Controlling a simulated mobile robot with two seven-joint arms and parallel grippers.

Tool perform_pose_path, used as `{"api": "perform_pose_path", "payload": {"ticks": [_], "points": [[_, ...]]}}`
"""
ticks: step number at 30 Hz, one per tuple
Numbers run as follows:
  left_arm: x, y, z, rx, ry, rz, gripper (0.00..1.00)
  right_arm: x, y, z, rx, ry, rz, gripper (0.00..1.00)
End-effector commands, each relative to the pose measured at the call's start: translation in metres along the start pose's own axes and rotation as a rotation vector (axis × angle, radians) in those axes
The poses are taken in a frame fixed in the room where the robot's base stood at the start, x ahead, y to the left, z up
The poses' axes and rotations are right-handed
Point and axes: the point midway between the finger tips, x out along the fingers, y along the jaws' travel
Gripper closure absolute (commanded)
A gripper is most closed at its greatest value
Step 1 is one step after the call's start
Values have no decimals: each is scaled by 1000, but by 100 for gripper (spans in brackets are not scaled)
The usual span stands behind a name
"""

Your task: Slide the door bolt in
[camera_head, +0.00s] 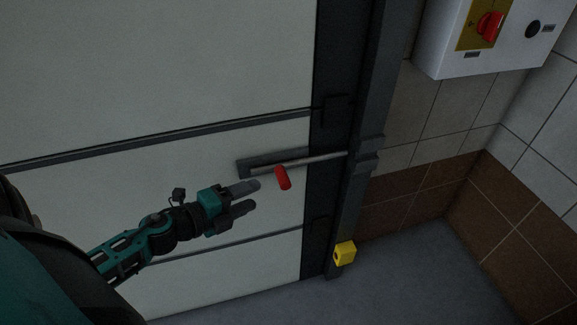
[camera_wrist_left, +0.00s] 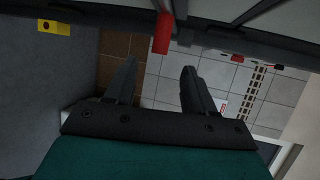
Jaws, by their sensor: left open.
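The door bolt is a grey metal rod (camera_head: 318,159) on a dark bracket (camera_head: 258,163) on the pale panelled door. A red handle (camera_head: 283,178) hangs down from the rod. The rod's right end reaches the dark door frame at a catch (camera_head: 368,153). My left gripper (camera_head: 252,196) is open and empty, to the left of the red handle and a little below it, apart from it. In the left wrist view the gripper's two fingers (camera_wrist_left: 158,85) stand spread, and the red handle (camera_wrist_left: 162,34) shows beyond the fingertips. My right gripper is in neither view.
The pale door (camera_head: 200,60) fills the left. A white control box (camera_head: 490,35) with a red switch is on the tiled wall at upper right. A yellow block (camera_head: 344,253) is low on the frame. Grey floor (camera_head: 410,270) is clear at lower right.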

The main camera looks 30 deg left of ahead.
Motion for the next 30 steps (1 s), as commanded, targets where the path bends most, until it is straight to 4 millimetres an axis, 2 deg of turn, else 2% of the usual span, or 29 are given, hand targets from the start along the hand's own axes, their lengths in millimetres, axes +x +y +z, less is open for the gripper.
{"api": "perform_pose_path", "payload": {"ticks": [5, 10, 24, 30], "points": [[1, 0, 1, 23, 8, 2, 46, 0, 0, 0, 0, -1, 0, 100], [15, -1, 1, 25, 7, 0, 46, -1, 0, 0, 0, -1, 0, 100], [91, -1, 1, 22, 6, 0, 46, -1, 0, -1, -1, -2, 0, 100], [117, 0, 1, 21, 6, 0, 46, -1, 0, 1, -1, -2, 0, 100]]}}
